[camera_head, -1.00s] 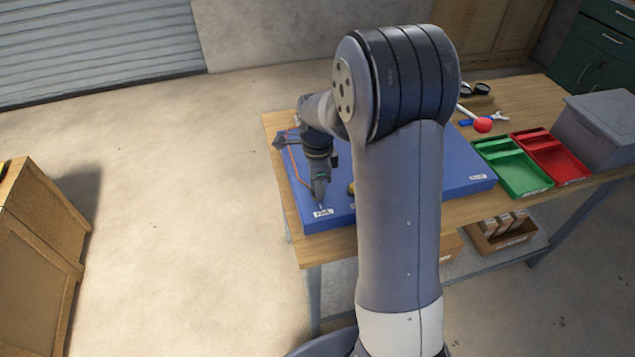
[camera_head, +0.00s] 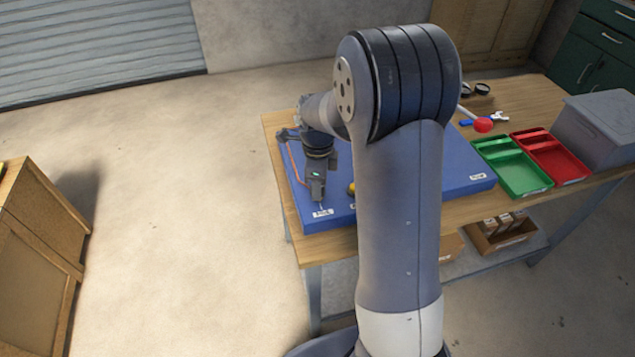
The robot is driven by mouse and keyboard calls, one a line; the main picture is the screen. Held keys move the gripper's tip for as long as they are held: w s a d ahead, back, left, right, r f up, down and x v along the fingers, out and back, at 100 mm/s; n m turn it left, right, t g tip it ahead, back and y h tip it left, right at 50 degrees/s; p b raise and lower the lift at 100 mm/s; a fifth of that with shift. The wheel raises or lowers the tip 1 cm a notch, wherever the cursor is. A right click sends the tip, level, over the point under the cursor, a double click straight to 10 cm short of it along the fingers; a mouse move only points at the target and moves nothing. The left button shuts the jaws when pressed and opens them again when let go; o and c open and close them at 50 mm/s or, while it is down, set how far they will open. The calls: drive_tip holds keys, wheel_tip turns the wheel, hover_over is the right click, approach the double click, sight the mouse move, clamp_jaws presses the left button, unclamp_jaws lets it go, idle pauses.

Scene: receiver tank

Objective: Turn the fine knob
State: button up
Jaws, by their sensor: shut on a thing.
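My gripper (camera_head: 318,198) points down at the near left part of the blue panel (camera_head: 460,180), just behind a white label (camera_head: 322,213). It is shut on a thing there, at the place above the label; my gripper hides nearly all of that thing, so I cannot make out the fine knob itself. A small yellow round part (camera_head: 351,188) shows on the panel to the right of my gripper, partly behind my arm. My arm hides the middle of the panel.
A green tray (camera_head: 527,186) and a red tray (camera_head: 572,170) stand right of the panel, with a grey box (camera_head: 606,125) beyond.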

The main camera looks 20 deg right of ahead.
drive_tip(key=o, duration=1)
wheel_tip(320, 180, up, 11)
drive_tip(key=shift+w, duration=0.2)
drive_tip(key=shift+f, duration=0.15)
drive_tip(key=f, duration=1.1)
drive_tip(key=shift+s, duration=0.2)
drive_tip(key=shift+r+n, duration=0.15)
drive_tip(key=shift+n, duration=0.15)
